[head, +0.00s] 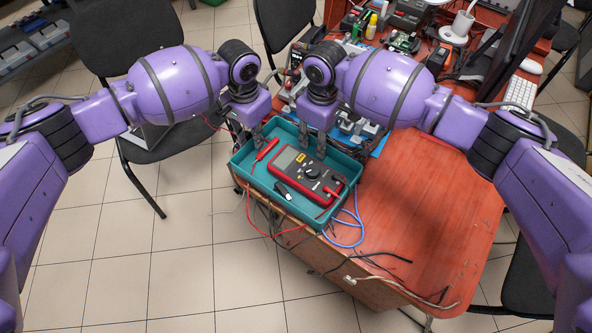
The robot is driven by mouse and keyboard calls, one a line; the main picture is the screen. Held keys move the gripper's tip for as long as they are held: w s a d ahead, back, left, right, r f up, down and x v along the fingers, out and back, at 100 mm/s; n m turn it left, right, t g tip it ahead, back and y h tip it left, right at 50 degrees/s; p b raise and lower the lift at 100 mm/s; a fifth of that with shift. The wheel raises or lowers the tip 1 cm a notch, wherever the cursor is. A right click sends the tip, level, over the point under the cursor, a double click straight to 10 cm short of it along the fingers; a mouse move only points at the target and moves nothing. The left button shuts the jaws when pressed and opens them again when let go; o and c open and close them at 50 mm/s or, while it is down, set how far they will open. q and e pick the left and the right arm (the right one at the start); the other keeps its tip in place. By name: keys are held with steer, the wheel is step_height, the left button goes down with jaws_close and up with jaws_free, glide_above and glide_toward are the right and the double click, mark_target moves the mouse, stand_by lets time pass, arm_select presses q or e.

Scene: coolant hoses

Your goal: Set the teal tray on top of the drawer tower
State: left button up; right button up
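The teal tray (264,188) is at the near left corner of the red desk, and I cannot tell if it rests there or is lifted. It holds a red and grey multimeter (297,170), a red probe (266,150) and a small black item (283,190). My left gripper (250,138) points down at the tray's upper left rim. My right gripper (312,138) points down at its upper right rim. The fingers are small, and whether they close on the rim is unclear. I cannot make out a drawer tower.
The red desk (425,215) is bare to the right of the tray. Blue cables (347,232) and loose wires hang near the front edge. Tools, bottles and a keyboard (520,92) crowd the back. Dark chairs (125,40) stand behind left, with tiled floor around.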

arm_select(q)
jaws_close()
arm_select(e)
jaws_close()
arm_select(q)
steer(key=shift+r, duration=0.15)
arm_select(e)
steer(key=shift+r, duration=0.2)
